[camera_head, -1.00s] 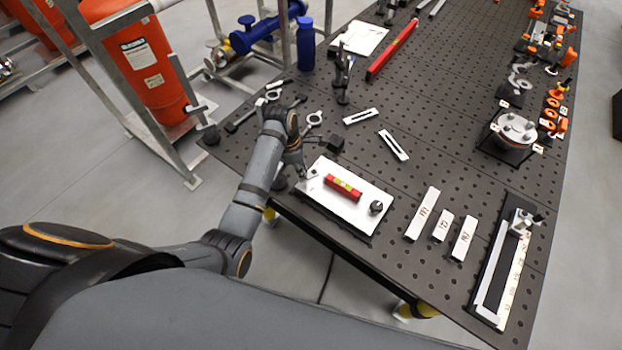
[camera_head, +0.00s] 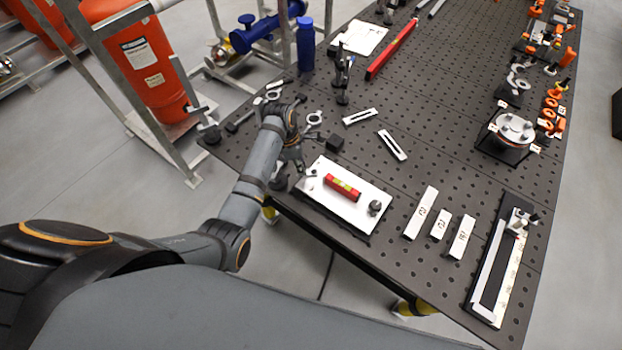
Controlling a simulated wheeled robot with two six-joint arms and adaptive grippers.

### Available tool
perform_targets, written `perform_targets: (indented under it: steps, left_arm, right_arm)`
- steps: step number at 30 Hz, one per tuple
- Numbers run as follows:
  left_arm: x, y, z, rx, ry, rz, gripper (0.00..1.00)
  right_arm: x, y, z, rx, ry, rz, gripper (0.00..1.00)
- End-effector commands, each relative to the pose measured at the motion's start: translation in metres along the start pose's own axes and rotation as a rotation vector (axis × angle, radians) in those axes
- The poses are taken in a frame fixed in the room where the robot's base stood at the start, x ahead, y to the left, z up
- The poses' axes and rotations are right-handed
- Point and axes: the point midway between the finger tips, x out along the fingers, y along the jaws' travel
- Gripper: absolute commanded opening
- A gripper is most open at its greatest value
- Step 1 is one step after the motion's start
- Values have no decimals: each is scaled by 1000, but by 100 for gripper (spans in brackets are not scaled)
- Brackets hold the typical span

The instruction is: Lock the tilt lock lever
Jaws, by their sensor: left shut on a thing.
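A white tilt plate (camera_head: 352,209) with a red level (camera_head: 343,188) and a dark knob (camera_head: 375,207) lies on the near left of the perforated table. My left gripper (camera_head: 299,166) points down beside the plate's left corner. It is shut on a small dark part there, which seems to be the tilt lock lever. The fingers and wrist hide most of that part, so its angle cannot be read. My right gripper is out of view.
White blocks (camera_head: 421,213) and a long slide fixture (camera_head: 500,262) are right of the plate. Slotted bars (camera_head: 392,145) and a dark stand (camera_head: 342,80) are behind it. Wrenches (camera_head: 240,121) lie left of my wrist. The perforated table (camera_head: 425,110) has free room in the middle.

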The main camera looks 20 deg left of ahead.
Motion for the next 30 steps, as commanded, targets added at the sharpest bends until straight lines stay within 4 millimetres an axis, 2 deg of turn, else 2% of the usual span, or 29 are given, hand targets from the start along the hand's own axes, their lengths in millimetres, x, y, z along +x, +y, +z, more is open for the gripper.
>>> perform_targets:
  steps: [30]
  left_arm:
    - [1, 16, 5, 0, -1, 1, 9]
  right_arm:
    - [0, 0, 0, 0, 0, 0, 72]
